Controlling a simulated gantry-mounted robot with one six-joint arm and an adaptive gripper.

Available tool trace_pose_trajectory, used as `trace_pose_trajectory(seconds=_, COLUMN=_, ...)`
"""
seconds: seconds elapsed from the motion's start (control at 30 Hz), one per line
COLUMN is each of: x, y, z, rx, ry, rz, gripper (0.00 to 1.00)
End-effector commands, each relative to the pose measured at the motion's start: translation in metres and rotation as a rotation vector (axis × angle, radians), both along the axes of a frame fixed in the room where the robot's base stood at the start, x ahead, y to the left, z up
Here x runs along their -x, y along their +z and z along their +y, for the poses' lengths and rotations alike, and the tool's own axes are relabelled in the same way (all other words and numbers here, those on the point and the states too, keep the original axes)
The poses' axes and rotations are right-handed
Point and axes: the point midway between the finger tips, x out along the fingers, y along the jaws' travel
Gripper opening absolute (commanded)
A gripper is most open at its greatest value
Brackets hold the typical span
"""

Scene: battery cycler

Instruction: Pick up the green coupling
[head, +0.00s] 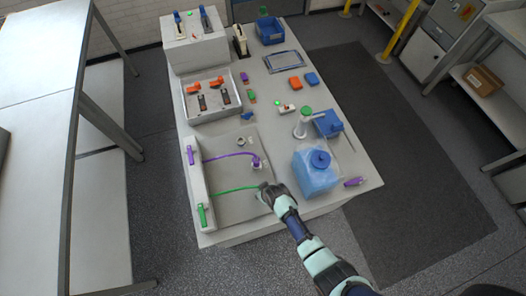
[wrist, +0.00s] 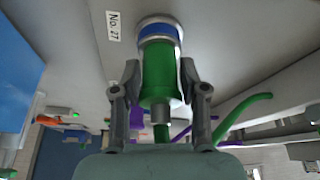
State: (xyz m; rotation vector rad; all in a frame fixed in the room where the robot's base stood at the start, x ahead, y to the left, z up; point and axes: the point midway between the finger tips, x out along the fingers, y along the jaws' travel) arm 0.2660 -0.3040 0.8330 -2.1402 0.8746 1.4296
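In the wrist view the green coupling (wrist: 161,72) is a green cylinder with a blue band and a pale ring at its far end and a grey stub at its near end. Its far end meets the grey surface beside a "No. 27" label; whether it touches is unclear. My gripper (wrist: 160,75) has one finger on each side of it, and both fingertips appear to press on the green body. In the head view my gripper (head: 266,191) is at the right edge of the grey tray and hides the coupling. A green hose (head: 235,189) runs there from the left.
A purple hose (head: 228,156) arches behind to a purple coupling (head: 257,163). A blue-capped tank (head: 316,172) stands close to the right of my gripper. A white manifold (head: 200,190) with purple and green handles lines the tray's left side.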

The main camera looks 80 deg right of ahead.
Motion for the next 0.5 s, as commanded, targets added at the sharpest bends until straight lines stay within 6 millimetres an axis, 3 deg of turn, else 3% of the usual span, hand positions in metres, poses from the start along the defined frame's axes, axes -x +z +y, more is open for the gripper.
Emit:
trace_pose_trajectory(seconds=0.03, x=0.0001, y=0.0001, z=0.0001, rx=0.000, ry=0.000, rz=0.000, gripper=0.30)
trace_pose_trajectory(seconds=0.2, x=0.0001, y=0.0001, z=0.0001, rx=0.000, ry=0.000, rz=0.000, gripper=0.02)
trace_pose_trajectory(seconds=0.5, x=-0.0001, y=0.0025, z=-0.0003, rx=0.001, ry=0.000, rz=-0.001, gripper=0.00)
